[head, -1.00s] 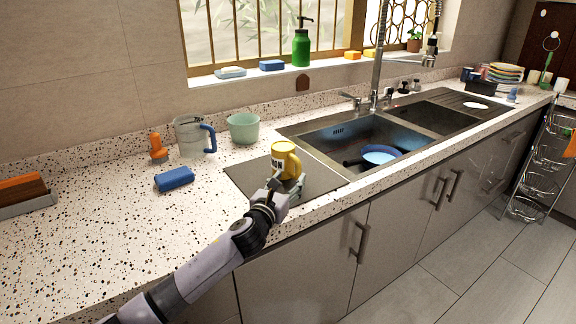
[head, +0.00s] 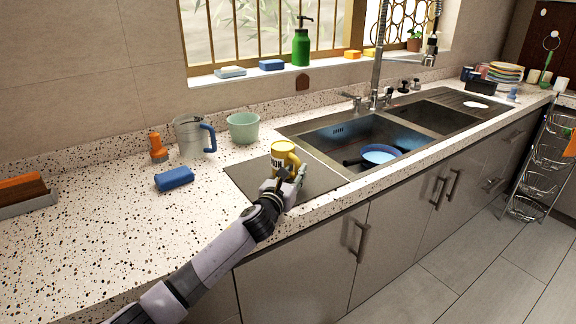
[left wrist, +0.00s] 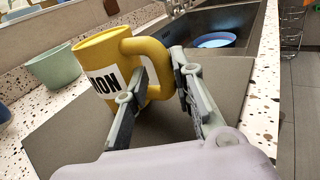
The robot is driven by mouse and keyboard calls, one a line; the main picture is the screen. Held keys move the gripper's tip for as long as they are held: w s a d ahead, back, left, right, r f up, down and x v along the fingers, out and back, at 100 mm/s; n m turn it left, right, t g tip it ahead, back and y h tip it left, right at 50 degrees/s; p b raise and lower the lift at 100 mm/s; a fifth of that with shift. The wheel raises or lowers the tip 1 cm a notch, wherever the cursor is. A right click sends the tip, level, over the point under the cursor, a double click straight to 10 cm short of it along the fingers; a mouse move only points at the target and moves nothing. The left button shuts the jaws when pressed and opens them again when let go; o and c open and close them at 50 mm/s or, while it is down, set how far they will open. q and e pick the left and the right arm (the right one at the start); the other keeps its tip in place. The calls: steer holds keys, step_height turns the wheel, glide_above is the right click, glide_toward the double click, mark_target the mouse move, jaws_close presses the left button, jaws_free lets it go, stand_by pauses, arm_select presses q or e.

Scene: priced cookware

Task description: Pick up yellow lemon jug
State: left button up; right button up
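The yellow lemon jug (head: 281,155) stands on the grey board beside the sink in the head view. In the left wrist view the jug (left wrist: 92,62) shows a white label with black letters, partly hidden by a finger, and its thick yellow handle (left wrist: 155,65) faces my gripper. My left gripper (head: 287,181) is at the near side of the jug. In the left wrist view the left gripper (left wrist: 158,95) is open, with one finger on each side of the handle; contact cannot be told. My right gripper is not in view.
The grey board (head: 318,180) lies left of the sink (head: 345,125), which holds a blue pan (head: 380,154). The counter's left front is clear.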

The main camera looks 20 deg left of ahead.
arm_select(q)
jaws_close()
steer(key=shift+a+r, duration=0.1)
steer(key=shift+r, duration=0.05)
stand_by(0.7)
steer(key=shift+r, duration=0.1)
steer(key=shift+r+p, duration=0.5)
steer(key=shift+r, duration=1.3)
step_height(320, 180, up, 11)
steer(key=p, duration=0.2)
step_height(320, 180, up, 5)
glide_above(294, 160)
steer(key=s, duration=0.1)
steer(key=shift+d+f, duration=0.1)
steer(key=shift+d, duration=0.1)
steer(key=shift+s, duration=0.15)
